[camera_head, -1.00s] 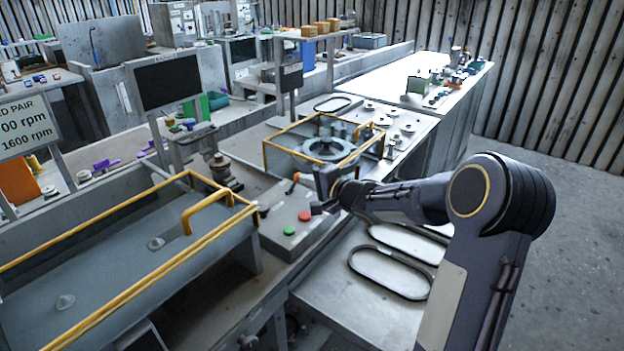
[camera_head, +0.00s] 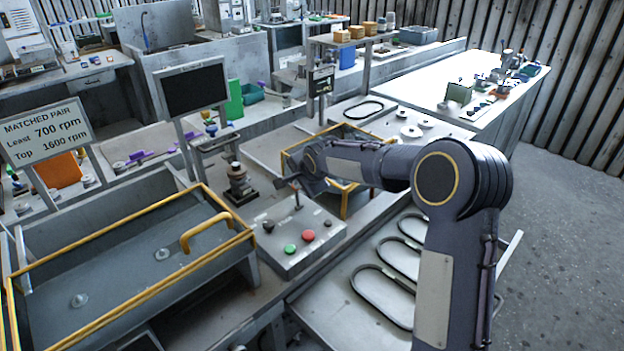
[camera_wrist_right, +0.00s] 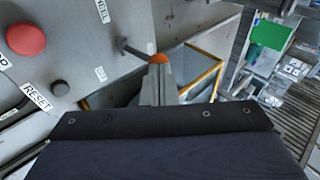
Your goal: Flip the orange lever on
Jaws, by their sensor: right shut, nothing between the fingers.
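The orange lever stands on the grey control box (camera_head: 318,250). Its dark shaft (camera_head: 298,200) rises upright in the head view, and its tip is hidden there by my right gripper (camera_head: 284,184). In the right wrist view the lever's orange tip (camera_wrist_right: 158,59) shows right at the end of my gripper's fingers (camera_wrist_right: 160,72), with the shaft running off to the left toward the panel. The fingers are shut with nothing between them. They look close to the tip; I cannot tell whether they touch it. My left gripper is out of view.
On the box are a green button (camera_head: 290,249), a red button (camera_head: 308,235) and black knobs. A yellow-railed trough (camera_head: 120,270) lies to the left. A yellow-framed housing (camera_head: 352,200) stands behind my right arm. A dark fitting (camera_head: 238,180) stands beyond the box.

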